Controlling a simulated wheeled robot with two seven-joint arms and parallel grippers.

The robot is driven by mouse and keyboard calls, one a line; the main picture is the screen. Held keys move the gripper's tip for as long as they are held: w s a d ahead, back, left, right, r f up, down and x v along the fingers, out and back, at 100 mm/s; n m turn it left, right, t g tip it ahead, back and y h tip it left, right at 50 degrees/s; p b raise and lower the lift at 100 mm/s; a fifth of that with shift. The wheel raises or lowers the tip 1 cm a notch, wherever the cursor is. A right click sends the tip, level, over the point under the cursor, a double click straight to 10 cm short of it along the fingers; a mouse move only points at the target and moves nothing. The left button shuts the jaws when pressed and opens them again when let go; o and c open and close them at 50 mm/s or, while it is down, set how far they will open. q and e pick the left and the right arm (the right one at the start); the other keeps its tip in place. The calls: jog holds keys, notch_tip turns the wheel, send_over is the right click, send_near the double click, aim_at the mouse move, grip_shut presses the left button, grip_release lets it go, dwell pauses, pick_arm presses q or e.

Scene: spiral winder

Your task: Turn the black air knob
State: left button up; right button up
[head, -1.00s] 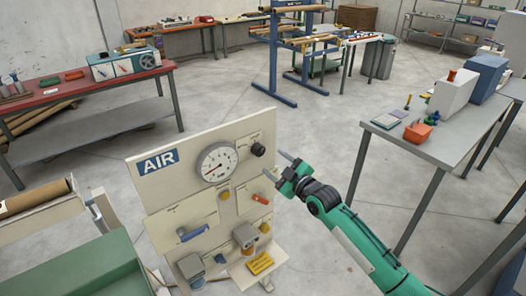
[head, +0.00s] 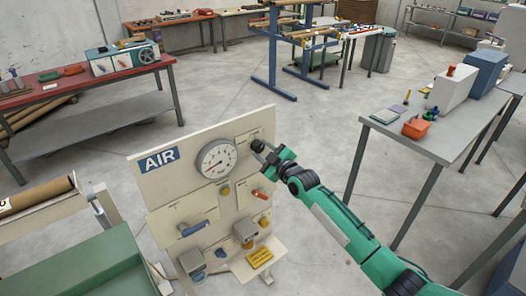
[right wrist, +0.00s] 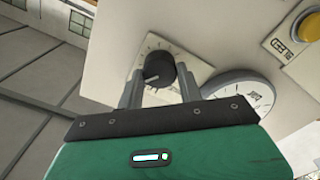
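The black air knob (right wrist: 158,69) sits on a pale dial plate with tick marks in the right wrist view. In the head view the knob (head: 257,145) is at the upper right of the AIR panel (head: 160,188), partly hidden by my gripper. My right gripper (head: 264,151) is at the panel. In the right wrist view its two fingers (right wrist: 160,80) stand on either side of the knob and appear to touch it. The knob's pointer mark faces down and left there. My left gripper is not in view.
A round pressure gauge (head: 216,159) sits just left of the knob. A grey table (head: 440,136) stands to the right, with open floor between.

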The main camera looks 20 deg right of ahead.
jog(key=c, duration=0.4)
jog(key=m+b, duration=0.1)
jog(key=m, duration=0.4)
jog(key=shift+m, duration=0.3)
jog(key=m, duration=1.1)
jog(key=shift+d, duration=0.1)
jog(key=m, duration=0.5)
jog(key=shift+m+p, duration=0.3)
jog(key=shift+p, duration=0.05)
jog(key=shift+f, duration=0.1)
